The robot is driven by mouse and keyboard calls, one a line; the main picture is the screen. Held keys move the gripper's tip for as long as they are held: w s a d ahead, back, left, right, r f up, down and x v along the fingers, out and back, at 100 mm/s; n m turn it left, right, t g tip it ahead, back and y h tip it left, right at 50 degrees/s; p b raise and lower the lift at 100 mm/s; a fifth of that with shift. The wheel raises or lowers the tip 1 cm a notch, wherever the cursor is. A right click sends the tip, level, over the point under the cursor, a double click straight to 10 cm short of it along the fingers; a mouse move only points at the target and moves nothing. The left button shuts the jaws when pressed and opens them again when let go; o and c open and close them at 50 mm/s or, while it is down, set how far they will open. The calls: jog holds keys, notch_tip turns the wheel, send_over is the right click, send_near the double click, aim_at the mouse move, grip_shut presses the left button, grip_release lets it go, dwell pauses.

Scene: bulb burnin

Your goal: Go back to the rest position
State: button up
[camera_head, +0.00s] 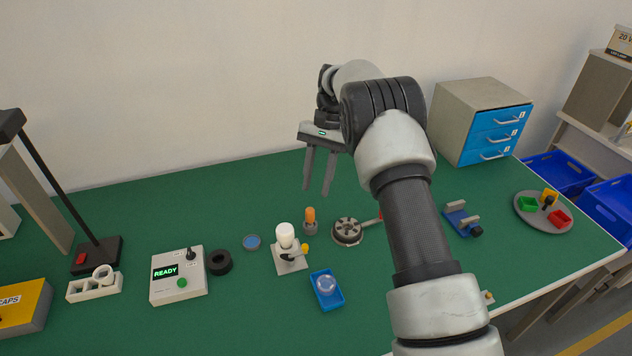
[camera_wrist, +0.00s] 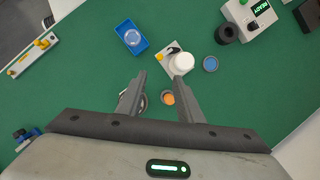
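My gripper (camera_head: 320,170) is raised above the green bench, with its two fingers pointing down. It is open and nothing shows between the fingers. In the wrist view the open fingers (camera_wrist: 157,90) spread over the bench. A white bulb (camera_head: 286,235) stands upright in a pale socket fixture (camera_head: 291,264), apart from my gripper; the bulb also shows in the wrist view (camera_wrist: 181,62). A clear round bulb (camera_head: 326,285) lies in a blue tray (camera_head: 334,302). A control box (camera_head: 178,290) reads READY in green.
An orange-topped post (camera_head: 310,222) and a round grey fixture (camera_head: 347,231) stand below my gripper. A black ring (camera_head: 219,262) and a blue disc (camera_head: 252,242) lie left of the socket. A drawer cabinet (camera_head: 452,112) stands right of my arm. The air around my gripper looks clear.

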jog(key=s+d+r+n+t, duration=0.1)
jog(key=s+d+r, duration=0.1)
jog(key=s+r, duration=0.35)
jog(key=s+d+r+t, duration=0.2)
jog(key=r, duration=0.7)
jog(key=s+d+r+n+t, duration=0.1)
jog(key=s+d+r, duration=0.25)
jog(key=r, duration=0.35)
jog(key=s+d+n+t+h, duration=0.1)
jog(key=s+d+t, duration=0.1)
jog(key=s, duration=0.9)
jog(key=s+d+n+t+h, duration=0.1)
jog(key=s+d+n+t, duration=0.1)
jog(key=s, duration=0.8)
jog(key=shift+s+d+n+t, duration=0.15)
jog(key=shift+s+n+t, duration=0.2)
jog(key=shift+t, duration=0.35)
jog(key=shift+f, duration=0.1)
